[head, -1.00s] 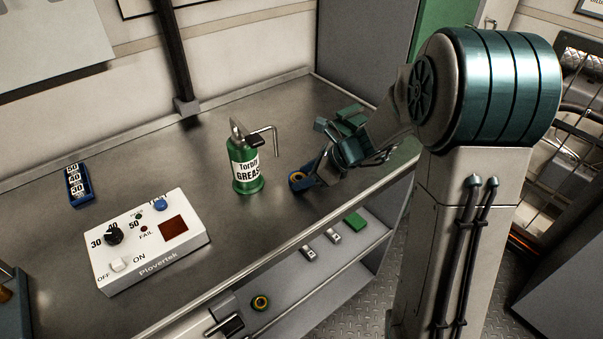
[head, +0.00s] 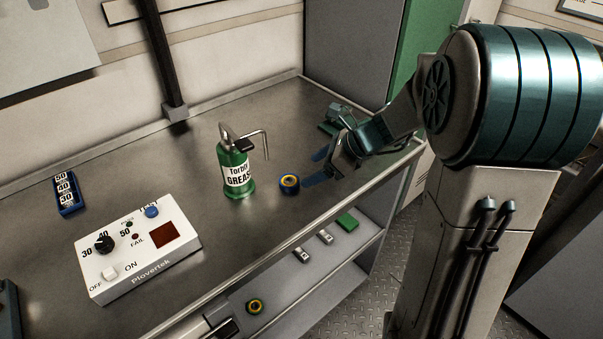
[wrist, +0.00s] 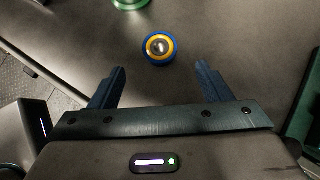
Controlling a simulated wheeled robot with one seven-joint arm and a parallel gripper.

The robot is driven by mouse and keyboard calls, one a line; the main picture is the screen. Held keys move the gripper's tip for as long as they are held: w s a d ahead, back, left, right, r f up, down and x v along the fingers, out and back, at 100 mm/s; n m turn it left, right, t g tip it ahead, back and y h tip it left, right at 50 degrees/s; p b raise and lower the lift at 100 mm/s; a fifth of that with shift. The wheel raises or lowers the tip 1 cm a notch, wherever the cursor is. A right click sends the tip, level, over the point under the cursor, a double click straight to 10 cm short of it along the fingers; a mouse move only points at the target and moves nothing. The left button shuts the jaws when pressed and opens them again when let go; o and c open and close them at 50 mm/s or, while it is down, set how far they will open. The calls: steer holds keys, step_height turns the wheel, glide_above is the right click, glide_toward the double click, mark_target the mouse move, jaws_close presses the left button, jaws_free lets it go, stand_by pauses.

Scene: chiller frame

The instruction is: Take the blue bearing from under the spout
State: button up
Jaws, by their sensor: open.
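The blue bearing (head: 289,184), with a yellow ring inside, lies on the metal bench below and a little right of the grease can's spout (head: 265,145). The green grease can (head: 237,170) stands upright to its left. My gripper (head: 318,168) is just right of the bearing, open and empty, its blue fingers pointing toward it. In the wrist view the bearing (wrist: 159,48) sits ahead of the open fingers (wrist: 162,82), centred between them and not touching. Only the can's green base (wrist: 130,3) shows there.
A white tester box (head: 138,247) and a blue numbered block (head: 68,194) are at the left. Green items (head: 335,120) lie behind my gripper. The bench's front edge is close.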

steer(key=v, duration=0.7)
steer(key=shift+f, duration=0.1)
